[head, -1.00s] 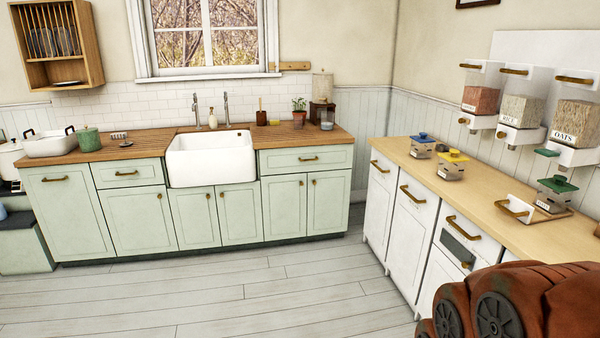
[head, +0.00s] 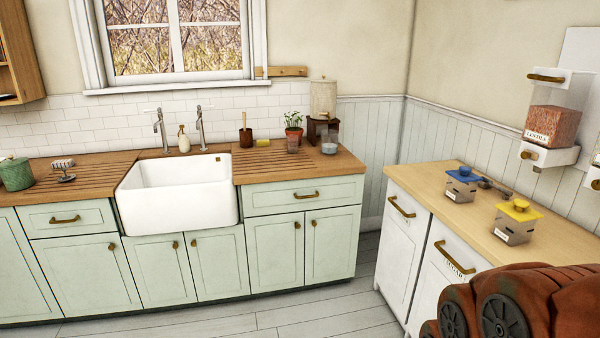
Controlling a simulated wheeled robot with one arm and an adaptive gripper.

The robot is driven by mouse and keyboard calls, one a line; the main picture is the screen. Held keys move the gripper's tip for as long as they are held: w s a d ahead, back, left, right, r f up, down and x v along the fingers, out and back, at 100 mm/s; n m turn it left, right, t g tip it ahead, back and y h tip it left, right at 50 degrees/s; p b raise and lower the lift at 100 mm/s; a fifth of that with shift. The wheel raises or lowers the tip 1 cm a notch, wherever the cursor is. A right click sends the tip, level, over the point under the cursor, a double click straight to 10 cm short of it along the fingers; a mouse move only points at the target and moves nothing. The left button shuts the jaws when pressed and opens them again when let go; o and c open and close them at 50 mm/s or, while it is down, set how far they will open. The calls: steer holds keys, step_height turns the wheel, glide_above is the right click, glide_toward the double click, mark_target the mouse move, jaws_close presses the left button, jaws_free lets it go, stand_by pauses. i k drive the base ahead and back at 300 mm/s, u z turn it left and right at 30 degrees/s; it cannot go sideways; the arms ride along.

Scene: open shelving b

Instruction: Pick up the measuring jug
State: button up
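No thing is clearly recognisable as the measuring jug. A small clear vessel (head: 329,144) stands on the wooden counter under the dispenser at the right end of the sink run. My gripper is not in view. Only a red-brown part of my arm shows at the lower right, well apart from both vessels.
A white sink (head: 180,200) sits in the wooden counter (head: 250,170). On the right counter (head: 430,180) stand a blue-lidded jar (head: 462,185) and a yellow-lidded jar (head: 517,222). A lentils dispenser (head: 552,122) hangs above. Grey floor (head: 340,300) between the counters is clear.

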mark_target(329, 143)
steer(key=u, duration=0.1)
steer(key=i, duration=1.75)
steer(key=u, duration=0.35)
steer(key=i, duration=2.1)
steer(key=u, duration=0.15)
